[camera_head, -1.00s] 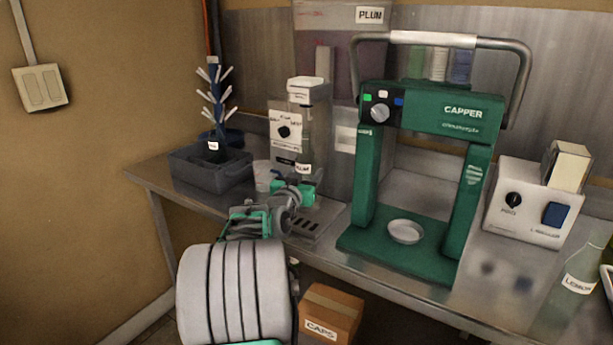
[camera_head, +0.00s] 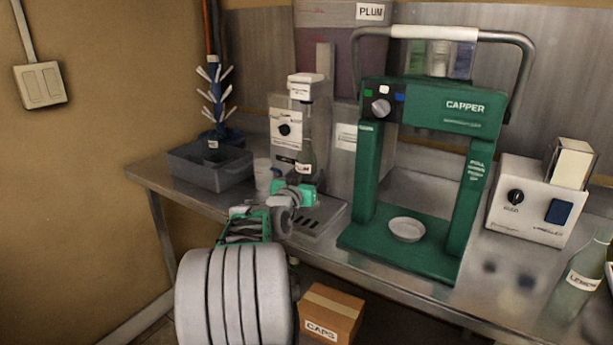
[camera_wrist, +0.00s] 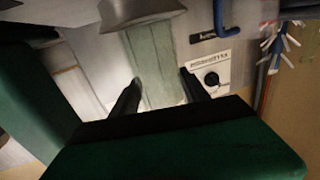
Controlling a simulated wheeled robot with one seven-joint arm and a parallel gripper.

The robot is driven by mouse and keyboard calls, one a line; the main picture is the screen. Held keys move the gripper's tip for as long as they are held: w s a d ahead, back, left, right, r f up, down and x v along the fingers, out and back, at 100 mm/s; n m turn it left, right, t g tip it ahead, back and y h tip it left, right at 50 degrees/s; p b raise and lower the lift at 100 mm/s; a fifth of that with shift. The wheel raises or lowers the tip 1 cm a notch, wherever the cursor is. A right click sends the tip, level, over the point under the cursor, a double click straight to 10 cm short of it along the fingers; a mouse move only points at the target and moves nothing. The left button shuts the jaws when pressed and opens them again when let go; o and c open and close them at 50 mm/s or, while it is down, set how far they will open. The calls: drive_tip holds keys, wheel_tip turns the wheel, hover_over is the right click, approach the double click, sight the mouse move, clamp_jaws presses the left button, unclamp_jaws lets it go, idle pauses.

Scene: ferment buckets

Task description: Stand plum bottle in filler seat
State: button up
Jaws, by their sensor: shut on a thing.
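The plum bottle (camera_head: 306,155) is a greenish glass bottle with a small PLUM label, looking roughly upright in front of the filler in the head view. My gripper (camera_head: 300,186) is shut on it at its lower part. In the wrist view the pale green bottle (camera_wrist: 158,65) lies between the two dark fingers. The filler (camera_head: 283,128) is a grey metal unit with a black knob, behind the bottle. Its slotted base (camera_head: 322,222) lies below and to the right of my gripper. The seat itself and the bottle's bottom are hidden or unclear.
The green capper (camera_head: 369,180) stands close on the right, with a pale round dish (camera_head: 407,229) on its base. A grey bin (camera_head: 210,168) and bottle tree (camera_head: 215,95) are left. A white labeller (camera_head: 530,205) and lemon bottle (camera_head: 583,278) are farther right.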

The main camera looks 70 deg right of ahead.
drive_tip(key=shift+f+b, duration=0.65)
drive_tip(key=shift+b, duration=1)
idle(0.4)
idle(0.4)
drive_tip(key=o, duration=1.7)
drive_tip(key=a, duration=0.7)
drive_tip(key=shift+s+a, duration=0.35)
drive_tip(key=shift+a, duration=0.05)
